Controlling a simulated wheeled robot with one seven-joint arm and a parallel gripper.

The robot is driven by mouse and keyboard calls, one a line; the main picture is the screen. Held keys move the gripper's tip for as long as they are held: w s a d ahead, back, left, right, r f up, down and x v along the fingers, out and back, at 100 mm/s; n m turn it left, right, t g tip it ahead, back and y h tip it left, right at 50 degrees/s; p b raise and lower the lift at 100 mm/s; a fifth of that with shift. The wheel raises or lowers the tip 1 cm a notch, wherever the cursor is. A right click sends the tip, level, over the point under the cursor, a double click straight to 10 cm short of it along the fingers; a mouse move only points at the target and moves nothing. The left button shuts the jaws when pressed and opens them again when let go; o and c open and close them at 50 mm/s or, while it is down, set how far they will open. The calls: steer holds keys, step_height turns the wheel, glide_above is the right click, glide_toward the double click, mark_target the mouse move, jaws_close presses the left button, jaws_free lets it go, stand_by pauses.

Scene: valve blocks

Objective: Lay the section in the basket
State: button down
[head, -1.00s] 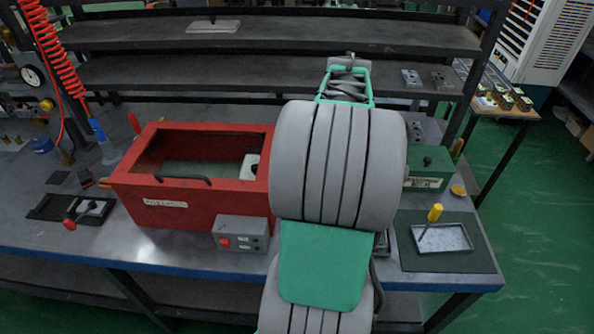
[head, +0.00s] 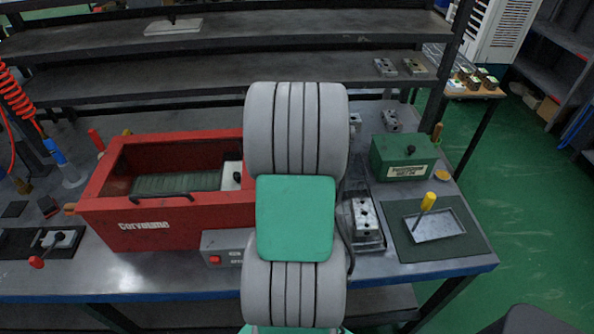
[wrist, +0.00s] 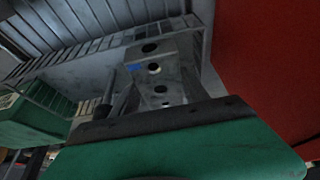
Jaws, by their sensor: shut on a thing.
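In the wrist view, a grey metal section (wrist: 157,62) with several round holes and a small blue mark stands between the fingers of my gripper (wrist: 158,92). The gripper is shut on it. In the head view, my arm hides the gripper and the held section. The red tank (head: 160,222) stands open left of my arm. Its floor shows a ribbed greenish surface (head: 178,183), and I cannot tell whether this is the basket. The tank's red side fills the right of the wrist view (wrist: 262,60), close beside the section.
Right of my arm, another grey block (head: 364,215) with holes lies in a dark tray (head: 372,243). A green box (head: 405,160) with a black knob stands behind. A shallow tray (head: 432,226) holds a yellow-handled tool. A grey control box (head: 222,252) fronts the tank.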

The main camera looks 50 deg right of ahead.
steer(key=shift+d+f, duration=0.1)
steer(key=shift+f, duration=0.9)
steer(key=shift+f, duration=0.1)
steer(key=c, duration=0.6)
jaws_free()
steer(key=shift+f, duration=0.1)
steer(key=shift+s+r, duration=0.1)
steer(key=shift+r, duration=0.3)
steer(key=b+v, duration=0.1)
steer(key=v, duration=1)
steer(key=shift+s+a+r, duration=0.1)
steer(key=shift+a+r, duration=0.1)
